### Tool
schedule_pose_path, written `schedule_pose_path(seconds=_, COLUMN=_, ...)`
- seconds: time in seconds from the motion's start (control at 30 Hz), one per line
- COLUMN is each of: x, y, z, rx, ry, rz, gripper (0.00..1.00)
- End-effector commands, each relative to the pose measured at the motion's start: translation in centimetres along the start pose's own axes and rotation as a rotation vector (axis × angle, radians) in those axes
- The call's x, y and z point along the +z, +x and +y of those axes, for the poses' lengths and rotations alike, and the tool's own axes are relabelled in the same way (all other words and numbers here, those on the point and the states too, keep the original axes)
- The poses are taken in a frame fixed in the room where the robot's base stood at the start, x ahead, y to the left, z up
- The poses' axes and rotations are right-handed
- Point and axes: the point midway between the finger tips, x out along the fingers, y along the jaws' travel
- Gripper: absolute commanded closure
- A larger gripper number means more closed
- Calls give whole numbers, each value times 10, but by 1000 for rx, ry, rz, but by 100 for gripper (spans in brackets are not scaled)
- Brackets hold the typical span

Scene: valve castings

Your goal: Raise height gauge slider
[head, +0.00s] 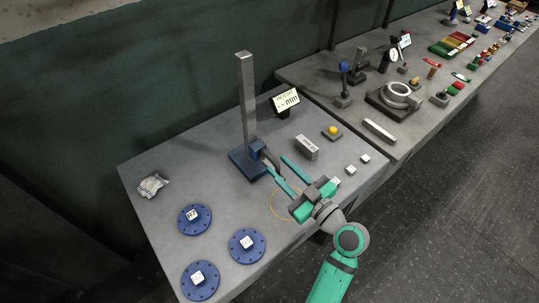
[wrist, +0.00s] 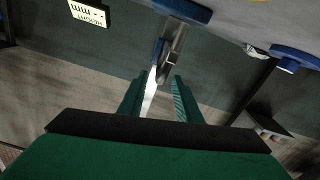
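The height gauge stands upright on the grey table, with a tall metal column (head: 247,100) on a blue base (head: 245,166). Its slider (head: 257,146) is low on the column, just above the base, with a dark arm reaching toward my gripper. My gripper (head: 277,163) is open, its teal fingers spread and pointing at the slider. In the wrist view the metal column (wrist: 174,42) shows beyond the fingertips of my gripper (wrist: 163,80). A pale narrow part shows between the fingers; I cannot tell whether they touch it.
A height display (head: 286,101) stands behind the gauge. A metal block (head: 307,147), a yellow button (head: 332,131) and two small blocks (head: 351,169) lie to the right. Blue flanges (head: 195,219) and a cloth (head: 152,186) are at left. A second table holds other gauges.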

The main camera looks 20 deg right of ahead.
Motion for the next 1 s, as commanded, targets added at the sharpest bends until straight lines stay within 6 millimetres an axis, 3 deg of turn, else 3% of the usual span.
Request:
schedule_pose_path(seconds=0.3, x=0, y=46, z=1, rx=0, ry=0, rz=0, gripper=69)
schedule_pose_path(seconds=0.77, x=1, y=55, z=3, rx=7, ry=0, rz=-1, gripper=69)
schedule_pose_path(seconds=0.9, x=0, y=56, z=2, rx=5, ry=0, rz=-1, gripper=100)
schedule_pose_path(seconds=1.0, x=0, y=56, z=2, rx=5, ry=-1, rz=0, gripper=100)
